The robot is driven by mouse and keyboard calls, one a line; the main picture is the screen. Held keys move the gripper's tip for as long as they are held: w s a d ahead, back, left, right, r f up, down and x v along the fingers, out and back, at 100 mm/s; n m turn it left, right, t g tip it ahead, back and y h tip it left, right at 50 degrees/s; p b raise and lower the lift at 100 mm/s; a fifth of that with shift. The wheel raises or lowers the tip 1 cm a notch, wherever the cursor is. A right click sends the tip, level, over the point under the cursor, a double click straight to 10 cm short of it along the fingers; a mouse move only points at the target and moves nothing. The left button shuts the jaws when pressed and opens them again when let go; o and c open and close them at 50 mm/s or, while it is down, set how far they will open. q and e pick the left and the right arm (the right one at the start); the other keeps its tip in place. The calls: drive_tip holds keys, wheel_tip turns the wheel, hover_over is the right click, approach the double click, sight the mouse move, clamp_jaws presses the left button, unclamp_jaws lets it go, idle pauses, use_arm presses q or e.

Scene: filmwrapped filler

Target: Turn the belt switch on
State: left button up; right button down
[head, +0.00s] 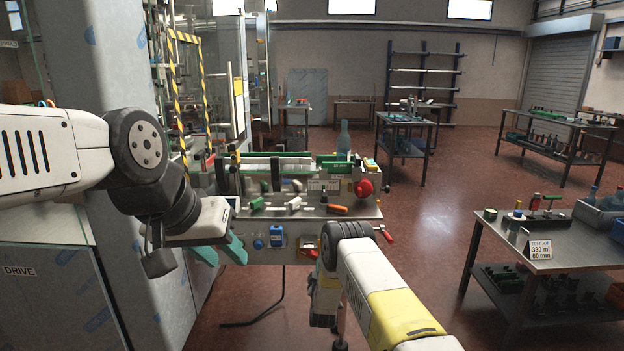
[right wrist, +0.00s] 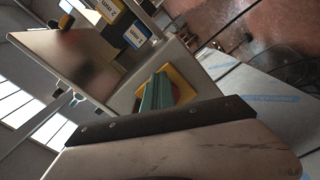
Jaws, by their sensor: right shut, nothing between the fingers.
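The belt machine's front panel (head: 330,240) stands ahead of me. It carries a blue round control (head: 259,244), a blue box-shaped control (head: 278,236) and a grey control (head: 308,243); which is the belt switch, and its setting, I cannot tell. My left gripper (head: 220,251) is at the panel's left, its two teal fingers apart, with nothing seen between them. My right arm reaches in front of the panel's right part and its fingers are hidden in the head view. In the right wrist view my right gripper (right wrist: 156,92) shows its teal fingers together and empty, near a yellow-edged surface.
A red round knob (head: 364,188) and a red handle (head: 385,233) are at the machine's right. A steel table (head: 550,243) with a test jar sign (head: 541,250) is at right. Open floor lies between.

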drive_tip(key=shift+a+f, duration=0.3)
drive_tip(key=shift+f, duration=0.15)
drive_tip(key=shift+a+f, duration=0.3)
drive_tip(key=shift+a, duration=0.35)
drive_tip(key=shift+d+f, duration=0.1)
drive_tip(key=shift+f, duration=0.05)
drive_tip(key=s, duration=0.6)
drive_tip(key=shift+d+f, duration=0.3)
drive_tip(key=shift+f, duration=0.05)
drive_tip(key=shift+s, duration=0.1)
idle(0.4)
